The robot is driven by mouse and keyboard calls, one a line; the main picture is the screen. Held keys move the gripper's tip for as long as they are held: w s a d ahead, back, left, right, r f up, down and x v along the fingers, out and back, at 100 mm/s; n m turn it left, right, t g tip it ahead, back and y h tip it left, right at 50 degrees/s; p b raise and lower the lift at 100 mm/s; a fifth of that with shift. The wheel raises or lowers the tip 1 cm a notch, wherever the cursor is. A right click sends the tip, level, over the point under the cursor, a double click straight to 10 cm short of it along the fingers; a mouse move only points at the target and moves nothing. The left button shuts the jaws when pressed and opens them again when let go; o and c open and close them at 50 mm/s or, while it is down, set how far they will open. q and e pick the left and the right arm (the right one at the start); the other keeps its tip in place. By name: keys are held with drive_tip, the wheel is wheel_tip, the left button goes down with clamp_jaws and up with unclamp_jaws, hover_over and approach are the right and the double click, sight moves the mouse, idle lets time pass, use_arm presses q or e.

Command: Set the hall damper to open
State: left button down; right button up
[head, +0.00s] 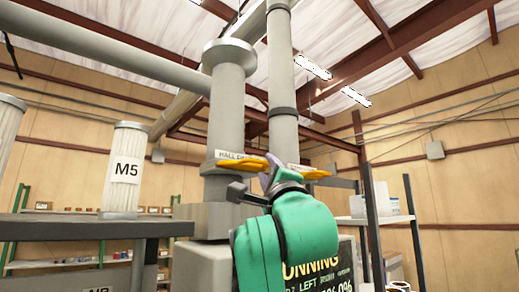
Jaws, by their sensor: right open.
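The hall damper's orange-yellow handle (243,165) lies roughly level across the thick grey duct, just under a white label (231,155) of which "HALL" and part of another word can be read. My right gripper (268,177), at the end of my green arm, is open just right of and below this handle. I cannot tell whether it touches the handle. A second orange-yellow handle (315,173) sits right of the gripper, on the thinner duct, and its label is partly hidden. My left gripper is not in view.
A white canister marked M5 (125,170) stands on a grey bench (80,226) at the left. Shelving (380,219) stands at the right, and ducts rise to the roof.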

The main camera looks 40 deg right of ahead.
sight(260, 162)
drive_tip(key=p+x, duration=0.1)
drive_tip(key=x, duration=0.1)
drive_tip(key=p+x, duration=0.1)
drive_tip(key=x, duration=0.2)
drive_tip(key=f+p+x, duration=0.1)
drive_tip(key=p+x, duration=0.1)
drive_tip(key=x, duration=0.1)
drive_tip(key=shift+w+d, duration=0.35)
drive_tip(key=shift+w, duration=0.05)
drive_tip(key=shift+w+d+r+p, duration=0.15)
drive_tip(key=shift+w+d+p, duration=0.3)
drive_tip(key=shift+w, duration=0.5)
drive_tip(key=shift+s+a+r, duration=0.1)
drive_tip(key=shift+s, duration=0.15)
drive_tip(key=shift+s+a+r, duration=0.1)
drive_tip(key=shift+s+a, duration=0.05)
drive_tip(key=shift+s, duration=0.1)
drive_tip(key=shift+s+a, duration=0.1)
drive_tip(key=c, duration=0.6)
drive_tip(key=shift+w, duration=0.25)
clamp_jaws()
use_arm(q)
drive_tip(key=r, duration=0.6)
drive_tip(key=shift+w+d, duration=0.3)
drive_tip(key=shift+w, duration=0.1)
